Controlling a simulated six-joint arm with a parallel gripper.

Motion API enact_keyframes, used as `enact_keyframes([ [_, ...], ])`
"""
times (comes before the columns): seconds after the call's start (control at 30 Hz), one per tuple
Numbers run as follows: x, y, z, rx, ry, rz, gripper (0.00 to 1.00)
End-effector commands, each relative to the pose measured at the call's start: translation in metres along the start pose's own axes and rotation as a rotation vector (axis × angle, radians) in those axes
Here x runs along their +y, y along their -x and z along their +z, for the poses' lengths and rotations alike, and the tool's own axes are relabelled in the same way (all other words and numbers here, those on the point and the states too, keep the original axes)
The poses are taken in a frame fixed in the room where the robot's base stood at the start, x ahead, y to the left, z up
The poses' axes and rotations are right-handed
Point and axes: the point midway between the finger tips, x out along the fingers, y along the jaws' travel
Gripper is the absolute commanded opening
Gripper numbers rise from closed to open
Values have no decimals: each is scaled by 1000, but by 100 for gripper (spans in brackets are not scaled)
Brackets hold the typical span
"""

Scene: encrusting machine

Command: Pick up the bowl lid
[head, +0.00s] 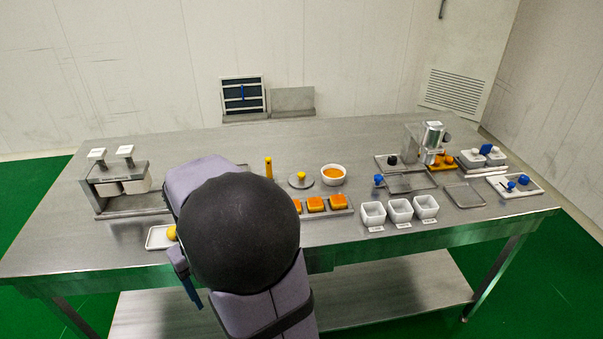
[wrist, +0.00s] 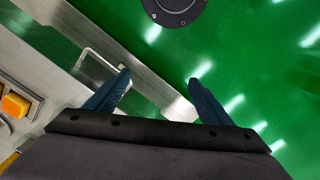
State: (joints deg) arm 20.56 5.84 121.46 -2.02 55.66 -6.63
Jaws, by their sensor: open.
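The bowl lid (head: 301,183) is a flat grey disc with a yellow knob on top. It lies on the steel table, just left of a white bowl (head: 333,183) with orange filling, which stands uncovered. My gripper (wrist: 159,76) is open and empty in the wrist view, its two dark blue fingers apart over the table's front edge and the green floor. In the head view my arm hides most of it; a blue finger part shows at the front left edge, well away from the lid. The lid is not seen in the wrist view.
A tray of orange blocks (head: 340,204) lies in front of the lid, partly behind my arm. A yellow upright piece (head: 268,167) stands left of the lid. White cups (head: 400,210) stand to the right. A two-lever press (head: 122,185) is at left. The back middle is clear.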

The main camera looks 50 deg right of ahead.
Motion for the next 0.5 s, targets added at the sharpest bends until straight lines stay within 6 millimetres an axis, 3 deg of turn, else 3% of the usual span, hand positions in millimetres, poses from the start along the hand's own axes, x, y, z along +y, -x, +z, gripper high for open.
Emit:
enact_keyframes([
  [0.03,23,16,-23,23,-63,-11,75],
  [0.2,100,48,-81,110,-235,-36,75],
  [0.37,177,70,-112,186,-368,-43,75],
  [0.5,255,72,-141,280,-445,-11,75],
])
